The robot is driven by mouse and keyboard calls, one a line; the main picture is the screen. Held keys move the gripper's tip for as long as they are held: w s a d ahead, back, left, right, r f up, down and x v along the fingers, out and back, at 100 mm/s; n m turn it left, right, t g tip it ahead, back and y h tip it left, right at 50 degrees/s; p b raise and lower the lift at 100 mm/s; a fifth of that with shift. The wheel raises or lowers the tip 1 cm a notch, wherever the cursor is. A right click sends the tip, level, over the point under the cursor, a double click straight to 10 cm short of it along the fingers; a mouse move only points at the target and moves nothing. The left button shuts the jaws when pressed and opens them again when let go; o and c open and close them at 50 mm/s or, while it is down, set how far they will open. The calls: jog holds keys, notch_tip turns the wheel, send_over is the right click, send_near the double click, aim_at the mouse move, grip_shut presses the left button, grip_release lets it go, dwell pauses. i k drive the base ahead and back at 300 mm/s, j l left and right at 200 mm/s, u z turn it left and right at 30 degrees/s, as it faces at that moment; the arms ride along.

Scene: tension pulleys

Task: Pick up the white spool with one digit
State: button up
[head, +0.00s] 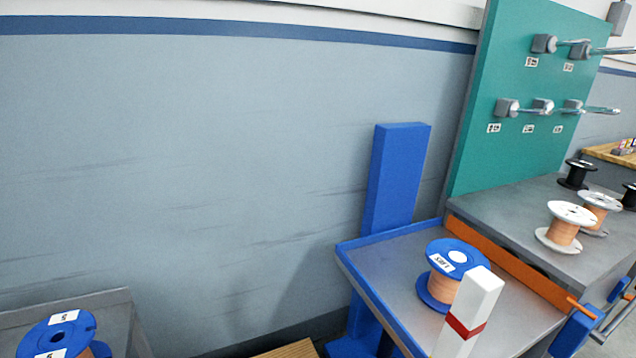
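A white spool (565,224) wound with copper-coloured wire stands upright on the grey bench at the right. A second white spool (600,206) with similar wire stands just behind it and to the right. No digits can be read on either white spool from here. My gripper does not show in the head view, so its opening and what it holds cannot be seen.
A labelled blue spool (454,265) sits in a blue-edged tray (385,275), partly behind a white bar with a red band (470,318). Another blue spool (62,335) is lower left. Black spools (577,173) stand on the grey bench (510,213) below a green peg board (500,70).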

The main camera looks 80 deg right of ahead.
aim_at(568, 217)
jog(key=z, duration=3.75)
jog(key=i+l+u, duration=0.15)
jog(key=l, duration=0.15)
jog(key=i+l+u, duration=0.15)
jog(key=l, duration=0.2)
jog(key=i+l+u, duration=0.15)
jog(key=l, duration=0.15)
jog(key=u, duration=3.1)
